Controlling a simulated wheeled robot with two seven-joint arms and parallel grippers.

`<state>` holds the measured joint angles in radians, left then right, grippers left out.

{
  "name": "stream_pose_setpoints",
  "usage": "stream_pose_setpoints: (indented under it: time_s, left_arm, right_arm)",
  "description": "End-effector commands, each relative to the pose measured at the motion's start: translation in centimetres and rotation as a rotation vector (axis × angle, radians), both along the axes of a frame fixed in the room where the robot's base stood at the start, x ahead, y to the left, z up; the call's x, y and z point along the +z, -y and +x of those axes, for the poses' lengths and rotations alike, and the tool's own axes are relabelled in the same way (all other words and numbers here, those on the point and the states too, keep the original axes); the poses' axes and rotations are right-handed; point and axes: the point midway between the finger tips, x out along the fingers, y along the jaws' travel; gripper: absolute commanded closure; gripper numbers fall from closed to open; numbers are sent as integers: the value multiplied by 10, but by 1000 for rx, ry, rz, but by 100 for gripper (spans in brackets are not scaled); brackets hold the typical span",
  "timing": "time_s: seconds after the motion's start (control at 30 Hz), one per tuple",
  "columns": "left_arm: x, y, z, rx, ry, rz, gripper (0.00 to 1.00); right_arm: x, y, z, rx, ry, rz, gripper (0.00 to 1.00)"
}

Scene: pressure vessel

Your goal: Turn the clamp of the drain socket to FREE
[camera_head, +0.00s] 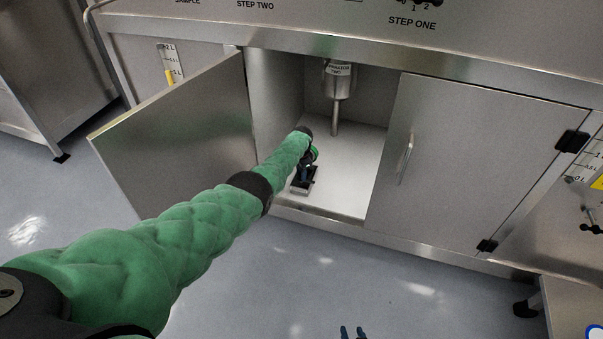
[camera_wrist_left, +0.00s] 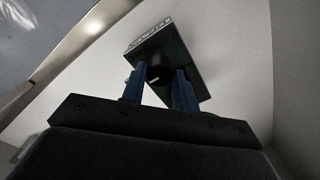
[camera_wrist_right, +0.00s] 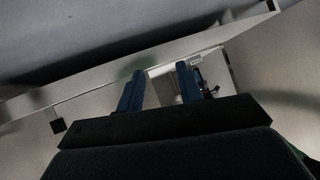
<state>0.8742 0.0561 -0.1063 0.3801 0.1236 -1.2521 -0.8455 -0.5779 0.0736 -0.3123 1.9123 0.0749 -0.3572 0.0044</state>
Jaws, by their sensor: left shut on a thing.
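The drain socket (camera_head: 300,190) is a small dark block with a pale edge on the cabinet floor. In the left wrist view the socket (camera_wrist_left: 186,50) shows a pale marked strip along one edge; the marking is unreadable. Its clamp (camera_wrist_left: 158,74), a dark rounded piece, sits between the blue fingers of my left gripper (camera_wrist_left: 158,90), which is shut on it. In the head view my left gripper (camera_head: 307,170) reaches into the cabinet, over the socket, partly hidden by my wrist. My right gripper (camera_head: 352,331) is open and empty outside the cabinet; it also shows in its wrist view (camera_wrist_right: 157,85).
A metal vessel (camera_head: 338,80) with a pipe (camera_head: 335,120) hangs above the cabinet floor (camera_head: 352,165), behind the socket. The left door (camera_head: 180,140) stands open beside my left arm. The right door (camera_head: 475,165) is closed. Floor in front is clear.

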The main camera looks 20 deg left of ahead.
Motion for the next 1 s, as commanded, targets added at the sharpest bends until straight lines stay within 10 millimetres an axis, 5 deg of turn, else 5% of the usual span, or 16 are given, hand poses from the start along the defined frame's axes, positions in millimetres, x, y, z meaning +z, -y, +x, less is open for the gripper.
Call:
stream_pose_setpoints:
  time_s: [0.37,0.4,0.5,1.0]
  left_arm:
    - [1,0,1,-4,1,0,93]
    - [1,0,1,-4,1,1,62]
    - [1,0,0,-3,1,1,48]
    - [8,0,0,-3,1,1,48]
  right_arm:
    - [0,0,2,0,2,0,64]
    - [1,0,2,0,2,0,64]
    - [1,0,2,0,2,0,64]
    - [-15,3,-12,7,-62,-15,64]
